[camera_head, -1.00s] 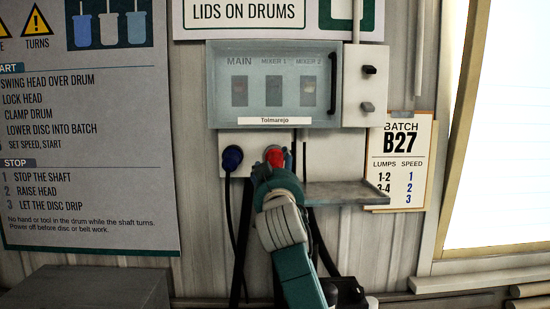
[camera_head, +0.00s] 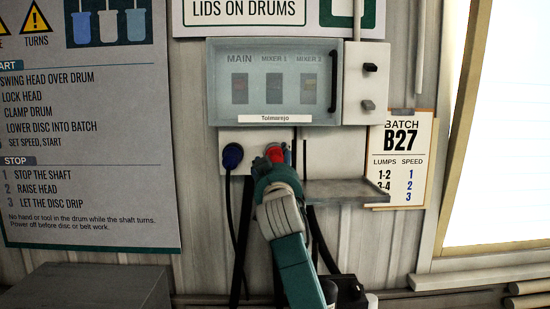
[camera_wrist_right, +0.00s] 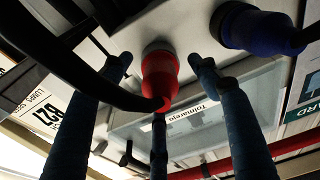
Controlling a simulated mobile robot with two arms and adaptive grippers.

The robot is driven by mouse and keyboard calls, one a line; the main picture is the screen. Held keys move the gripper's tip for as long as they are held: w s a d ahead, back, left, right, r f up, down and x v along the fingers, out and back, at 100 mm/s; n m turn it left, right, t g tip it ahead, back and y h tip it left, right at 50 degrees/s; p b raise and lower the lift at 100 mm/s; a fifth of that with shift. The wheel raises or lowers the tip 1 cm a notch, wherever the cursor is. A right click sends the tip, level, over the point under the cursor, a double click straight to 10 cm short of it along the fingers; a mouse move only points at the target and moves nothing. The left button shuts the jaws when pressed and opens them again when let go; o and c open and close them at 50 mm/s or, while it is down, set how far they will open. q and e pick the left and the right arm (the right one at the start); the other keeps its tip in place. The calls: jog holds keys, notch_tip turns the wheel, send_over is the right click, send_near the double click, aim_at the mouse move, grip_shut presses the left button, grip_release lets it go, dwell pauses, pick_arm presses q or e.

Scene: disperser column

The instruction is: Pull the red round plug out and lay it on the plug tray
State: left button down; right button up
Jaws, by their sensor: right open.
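The red round plug (camera_head: 275,154) sits in a socket on the pale panel below the switch box. My right gripper (camera_head: 274,162) is in front of it and hides its lower part. In the right wrist view the red plug (camera_wrist_right: 160,76) is between the open, dark fingers, with its black cable running off to the left. I see no finger clearly pressing on it. The plug tray (camera_head: 348,191), a grey shelf, is to the right of the plug, and its visible top looks empty. My left gripper is not in view.
A blue plug (camera_head: 232,156) with a hanging black cable sits close to the left of the red one. The clear-covered switch box (camera_head: 272,82) is just above. A batch card (camera_head: 407,160) hangs behind the tray's right end. A grey box top (camera_head: 90,287) is at lower left.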

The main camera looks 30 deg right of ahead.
dwell(0.5)
grip_shut()
jog(key=shift+s, duration=0.1)
jog(key=shift+s+a, duration=0.1)
jog(key=shift+b+v, duration=0.45)
jog(key=shift+v, duration=2.4)
